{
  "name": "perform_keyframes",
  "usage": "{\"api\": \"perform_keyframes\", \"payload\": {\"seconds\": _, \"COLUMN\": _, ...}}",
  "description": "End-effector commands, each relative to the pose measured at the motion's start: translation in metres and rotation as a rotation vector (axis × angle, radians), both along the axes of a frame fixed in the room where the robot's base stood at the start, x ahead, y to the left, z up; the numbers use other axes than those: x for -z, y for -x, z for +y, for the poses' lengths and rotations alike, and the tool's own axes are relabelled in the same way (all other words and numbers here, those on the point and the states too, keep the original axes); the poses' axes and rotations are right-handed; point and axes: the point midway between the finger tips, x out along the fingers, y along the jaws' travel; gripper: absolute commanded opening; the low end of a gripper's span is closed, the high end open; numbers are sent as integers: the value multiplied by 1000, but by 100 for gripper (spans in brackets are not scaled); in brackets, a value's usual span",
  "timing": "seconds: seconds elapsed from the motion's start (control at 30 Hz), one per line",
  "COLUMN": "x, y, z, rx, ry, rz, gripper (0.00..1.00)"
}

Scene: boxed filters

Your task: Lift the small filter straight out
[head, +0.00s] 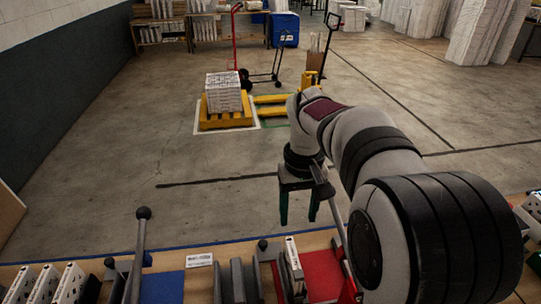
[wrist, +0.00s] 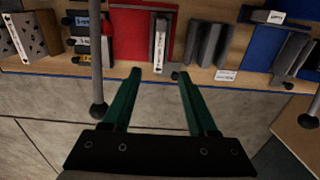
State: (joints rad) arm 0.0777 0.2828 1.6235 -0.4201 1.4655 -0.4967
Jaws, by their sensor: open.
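A narrow white filter (head: 293,256), which looks like the small filter, stands on edge beside the red mat at the bench's front. In the wrist view the same white filter (wrist: 160,45) shows end-on beyond the fingertips, against a dark grey piece. My gripper (head: 299,207) has two green fingers pointing down, beyond the bench edge in the head view. In the wrist view my gripper (wrist: 159,76) is open and empty, with the filter's line between its fingers but apart from them. The filter's lower part is hidden.
A red mat (head: 323,272), a blue mat (head: 162,288), grey upright blocks (head: 237,283) and a label card (head: 199,260) lie along the bench. Rods with round knobs (head: 143,213) stick up; one knob (wrist: 98,110) is close to my left finger. White filters (head: 41,286) stand at left.

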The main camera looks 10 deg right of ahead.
Motion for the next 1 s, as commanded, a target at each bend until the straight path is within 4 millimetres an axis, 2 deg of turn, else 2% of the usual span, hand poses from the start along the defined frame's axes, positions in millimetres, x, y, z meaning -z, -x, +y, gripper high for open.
{"api": "perform_keyframes", "payload": {"seconds": 0.07, "x": -7, "y": 24, "z": 7, "rx": 39, "ry": -14, "rz": -1, "gripper": 59}}
{"api": "perform_keyframes", "payload": {"seconds": 0.17, "x": -14, "y": 96, "z": 28, "rx": 165, "ry": -57, "rz": 5, "gripper": 59}}
{"api": "perform_keyframes", "payload": {"seconds": 0.2, "x": -11, "y": 128, "z": 37, "rx": 223, "ry": -76, "rz": 13, "gripper": 59}}
{"api": "perform_keyframes", "payload": {"seconds": 0.3, "x": 5, "y": 197, "z": 52, "rx": 353, "ry": -115, "rz": 31, "gripper": 59}}
{"api": "perform_keyframes", "payload": {"seconds": 0.4, "x": 23, "y": 241, "z": 61, "rx": 441, "ry": -140, "rz": 49, "gripper": 60}}
{"api": "perform_keyframes", "payload": {"seconds": 0.43, "x": 27, "y": 248, "z": 62, "rx": 457, "ry": -144, "rz": 53, "gripper": 60}}
{"api": "perform_keyframes", "payload": {"seconds": 0.53, "x": 33, "y": 258, "z": 64, "rx": 480, "ry": -149, "rz": 59, "gripper": 60}}
{"api": "perform_keyframes", "payload": {"seconds": 0.87, "x": 32, "y": 255, "z": 64, "rx": 476, "ry": -147, "rz": 59, "gripper": 60}}
{"api": "perform_keyframes", "payload": {"seconds": 0.93, "x": 23, "y": 237, "z": 60, "rx": 443, "ry": -138, "rz": 54, "gripper": 60}}
{"api": "perform_keyframes", "payload": {"seconds": 0.97, "x": 17, "y": 221, "z": 57, "rx": 415, "ry": -130, "rz": 50, "gripper": 60}}
{"api": "perform_keyframes", "payload": {"seconds": 1.0, "x": 8, "y": 193, "z": 51, "rx": 367, "ry": -114, "rz": 43, "gripper": 60}}
